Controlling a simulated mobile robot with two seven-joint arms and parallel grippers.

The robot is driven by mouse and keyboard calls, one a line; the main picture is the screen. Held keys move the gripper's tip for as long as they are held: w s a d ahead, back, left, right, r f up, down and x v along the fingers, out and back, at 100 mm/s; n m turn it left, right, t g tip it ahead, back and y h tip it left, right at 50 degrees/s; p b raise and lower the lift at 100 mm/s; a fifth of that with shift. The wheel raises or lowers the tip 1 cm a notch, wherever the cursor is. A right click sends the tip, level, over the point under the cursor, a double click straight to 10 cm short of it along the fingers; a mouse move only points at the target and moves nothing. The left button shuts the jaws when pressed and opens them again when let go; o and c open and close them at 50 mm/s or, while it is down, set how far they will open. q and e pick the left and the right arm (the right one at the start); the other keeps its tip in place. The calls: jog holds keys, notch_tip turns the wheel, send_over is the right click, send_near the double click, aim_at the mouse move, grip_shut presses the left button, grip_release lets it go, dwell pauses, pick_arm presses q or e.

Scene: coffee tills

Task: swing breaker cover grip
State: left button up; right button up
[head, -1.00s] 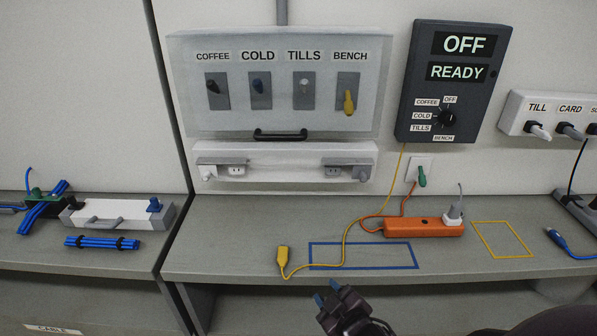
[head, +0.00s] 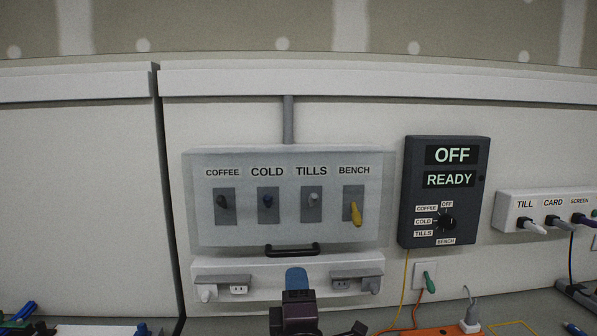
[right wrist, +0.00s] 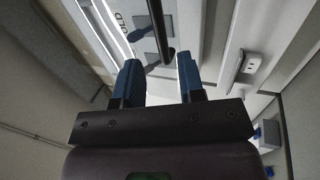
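The breaker cover (head: 285,160) is a clear, closed panel over the COFFEE, COLD, TILLS and BENCH switches in the head view. Its grip (head: 292,250) is a black horizontal bar at the cover's lower edge. My right gripper (head: 297,277) is just below and in front of the grip, blue fingers pointing at the wall. In the right wrist view its two fingers (right wrist: 160,82) are apart with nothing between their tips. The dark grip bar (right wrist: 157,25) lies beyond the tips, in line with the gap; I see no contact. My left gripper is out of view.
A white outlet strip (head: 285,265) with plugs sits right under the cover. A dark control box (head: 446,180) reading OFF and READY hangs to the right. A row of TILL, CARD and SCREEN plugs (head: 545,224) is further right. An orange power strip (head: 440,330) shows at the bottom.

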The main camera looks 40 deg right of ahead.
aim_at(293, 256)
jog(key=p+x, duration=0.1)
jog(key=x, duration=0.6)
jog(key=shift+w+r, duration=0.1)
jog(key=shift+r, duration=0.05)
jog(key=shift+c, duration=0.7)
grip_shut()
jog(key=shift+s+a+r+p, duration=0.3)
jog(key=shift+s+r+p, duration=0.15)
jog(key=shift+p, duration=0.2)
jog(key=shift+s+a+r+p, duration=0.3)
jog(key=shift+s+r+p, duration=0.15)
jog(key=shift+s, duration=0.1)
jog(key=shift+s+a+r+p, duration=0.35)
jog(key=shift+s+r, duration=0.1)
jog(key=shift+s, duration=0.1)
jog(key=shift+s+a+r, duration=0.25)
jog(key=shift+s+r, duration=0.05)
jog(key=shift+s, duration=0.05)
pick_arm(q)
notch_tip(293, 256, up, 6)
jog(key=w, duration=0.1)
jog(key=shift+p, duration=0.3)
pick_arm(e)
jog(key=shift+s, duration=0.1)
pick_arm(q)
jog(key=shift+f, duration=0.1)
